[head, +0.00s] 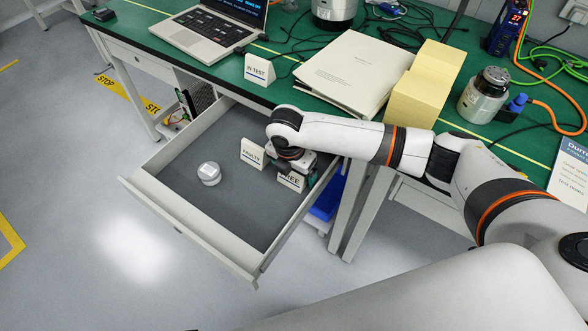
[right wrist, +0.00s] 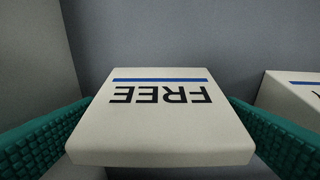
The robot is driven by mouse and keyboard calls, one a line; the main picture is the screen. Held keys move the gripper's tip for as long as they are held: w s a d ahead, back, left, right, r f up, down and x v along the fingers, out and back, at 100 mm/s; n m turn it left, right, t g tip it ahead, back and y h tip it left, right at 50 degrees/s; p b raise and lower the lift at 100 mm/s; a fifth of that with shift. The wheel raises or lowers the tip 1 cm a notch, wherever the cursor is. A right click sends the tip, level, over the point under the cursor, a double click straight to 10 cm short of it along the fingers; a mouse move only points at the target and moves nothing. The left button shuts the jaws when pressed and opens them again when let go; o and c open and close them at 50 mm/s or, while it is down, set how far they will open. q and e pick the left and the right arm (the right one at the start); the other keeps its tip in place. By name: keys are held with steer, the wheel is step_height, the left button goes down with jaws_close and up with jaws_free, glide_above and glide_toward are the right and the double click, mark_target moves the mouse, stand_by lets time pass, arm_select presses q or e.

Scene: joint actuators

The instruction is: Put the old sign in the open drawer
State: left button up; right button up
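The white FREE sign (head: 291,182) is inside the open drawer (head: 192,219), close to its right wall. My right gripper (head: 300,168) reaches down into the drawer over it. In the right wrist view, the FREE sign (right wrist: 162,118) sits between the teal finger pads (right wrist: 160,125), which touch both its sides. I cannot tell whether it rests on the drawer floor. A white FAULTY sign (head: 253,154) stands in the drawer beside it. An IN TEST sign (head: 259,70) stands on the green table near the laptop. My left gripper is not in view.
A round white part (head: 209,174) lies in the drawer's left half. The drawer's front is clear. On the green table (head: 285,45) are a laptop (head: 205,32), a white binder (head: 352,72), yellow boxes (head: 425,88) and a silver actuator (head: 483,97).

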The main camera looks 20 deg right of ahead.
mark_target(290, 178)
steer(key=shift+r, duration=0.25)
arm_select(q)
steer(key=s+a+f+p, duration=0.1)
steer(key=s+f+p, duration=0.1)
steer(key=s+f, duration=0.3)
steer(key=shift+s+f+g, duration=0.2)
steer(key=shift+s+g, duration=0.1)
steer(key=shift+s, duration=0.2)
arm_select(e)
step_height(290, 178, up, 12)
steer(key=s+a, duration=0.1)
steer(key=shift+a+f, duration=0.15)
steer(key=shift+a, duration=0.1)
